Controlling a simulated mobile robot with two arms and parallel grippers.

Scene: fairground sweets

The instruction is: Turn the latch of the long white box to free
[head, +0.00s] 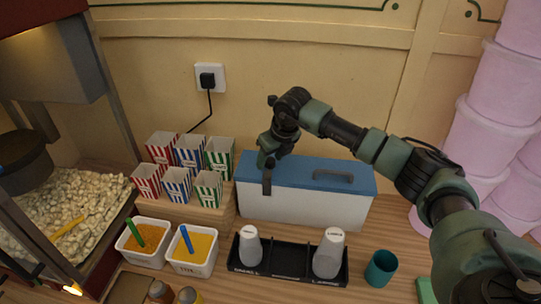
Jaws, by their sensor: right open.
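The long white box (300,208) stands against the back wall on the wooden counter. It has a blue lid (306,172) with a dark handle (333,175), and the lid looks closed. My right arm reaches in from the right, over the box. My right gripper (267,187) is open and points down at the left part of the box's front edge. I cannot tell whether it touches the box. The latch cannot be made out; the gripper covers part of the front there. My left gripper is not in view.
Striped cartons (183,168) stand on a wooden riser left of the box. In front are two white tubs (193,267) with scoops, a black tray (287,262) holding two white cups, and a teal cup (381,268). Pink tubs (494,100) are stacked right; a popcorn machine (105,95) stands left.

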